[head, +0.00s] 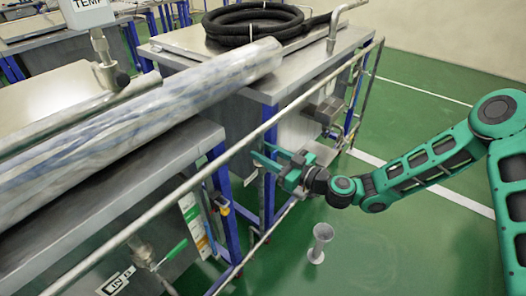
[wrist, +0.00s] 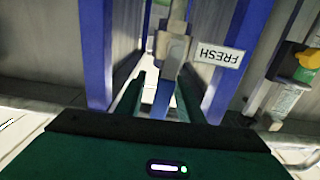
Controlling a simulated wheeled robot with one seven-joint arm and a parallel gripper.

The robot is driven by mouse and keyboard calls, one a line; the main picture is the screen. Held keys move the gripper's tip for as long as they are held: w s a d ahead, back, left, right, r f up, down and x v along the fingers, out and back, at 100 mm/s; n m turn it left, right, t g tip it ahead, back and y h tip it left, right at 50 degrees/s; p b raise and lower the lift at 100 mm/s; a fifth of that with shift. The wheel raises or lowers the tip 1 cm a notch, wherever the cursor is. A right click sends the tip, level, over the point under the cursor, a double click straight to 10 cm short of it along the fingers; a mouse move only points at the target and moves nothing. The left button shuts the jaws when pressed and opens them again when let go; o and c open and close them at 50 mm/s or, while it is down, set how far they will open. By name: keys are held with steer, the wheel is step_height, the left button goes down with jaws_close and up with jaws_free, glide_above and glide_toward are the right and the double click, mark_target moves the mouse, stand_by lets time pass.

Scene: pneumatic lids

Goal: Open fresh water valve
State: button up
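The white FRESH label (wrist: 217,55), upside down in the wrist view, is beside a grey metal valve (wrist: 175,48) on a vertical pipe. A narrow blue piece (wrist: 162,98), perhaps the valve's lever, shows below the valve body. My gripper (wrist: 160,88) has its two green fingers apart, one on either side of this narrow piece; I cannot tell whether either touches it. In the head view my gripper (head: 266,158) reaches in at the handrail beside the far steel tank. The FRESH valve cannot be made out there.
A handrail (head: 250,137) runs along the tanks. A yellow-handled valve (head: 222,205) and a green-handled valve (head: 172,252) are on the nearer tank. Blue frame legs (wrist: 95,55) flank my gripper. A grey funnel-like stand (head: 320,240) is on the open green floor.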

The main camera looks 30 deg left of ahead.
steer(key=shift+s, duration=0.1)
steer(key=shift+d, duration=0.15)
steer(key=v, duration=1)
steer(key=shift+d, duration=0.25)
